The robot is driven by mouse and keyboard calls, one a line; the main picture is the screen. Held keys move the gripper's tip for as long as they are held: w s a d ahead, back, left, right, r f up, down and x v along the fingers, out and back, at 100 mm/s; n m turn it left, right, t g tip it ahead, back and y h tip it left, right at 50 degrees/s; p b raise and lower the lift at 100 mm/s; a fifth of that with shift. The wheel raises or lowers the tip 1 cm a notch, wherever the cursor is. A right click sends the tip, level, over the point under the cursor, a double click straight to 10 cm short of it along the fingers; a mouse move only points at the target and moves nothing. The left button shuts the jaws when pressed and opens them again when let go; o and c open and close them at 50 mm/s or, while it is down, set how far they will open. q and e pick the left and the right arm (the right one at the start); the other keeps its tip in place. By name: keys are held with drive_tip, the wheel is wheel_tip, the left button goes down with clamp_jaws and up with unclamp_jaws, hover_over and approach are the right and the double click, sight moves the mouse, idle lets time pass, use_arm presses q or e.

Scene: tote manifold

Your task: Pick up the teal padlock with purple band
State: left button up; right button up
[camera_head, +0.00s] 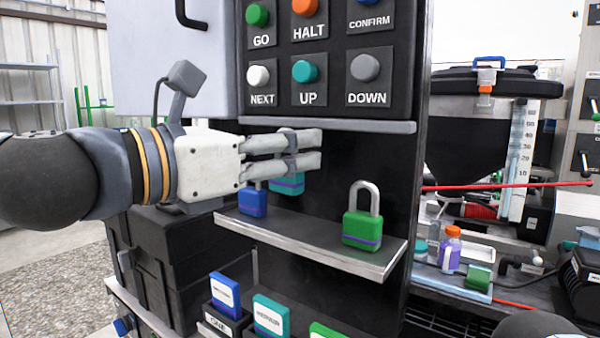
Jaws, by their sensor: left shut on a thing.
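The teal padlock with a purple band (288,184) hangs just below my left gripper, above and behind the shelf's left half. My left gripper (305,151) comes in from the left and is shut on this padlock's shackle, which shows between and above the fingers. The upper part of the padlock is partly hidden by the fingers. My right gripper is not in view.
A blue padlock (252,203) stands on the black shelf (308,236) close to the left of the teal one. A green padlock (362,229) stands at the right end. A button panel (328,28) and a grey ledge (372,127) are above.

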use_arm(q)
drive_tip(key=s+a+r+p, duration=0.1)
drive_tip(key=s+a+r, duration=0.6)
drive_tip(key=s+a, duration=0.1)
drive_tip(key=shift+s+r, duration=0.25)
drive_tip(key=shift+s, duration=0.15)
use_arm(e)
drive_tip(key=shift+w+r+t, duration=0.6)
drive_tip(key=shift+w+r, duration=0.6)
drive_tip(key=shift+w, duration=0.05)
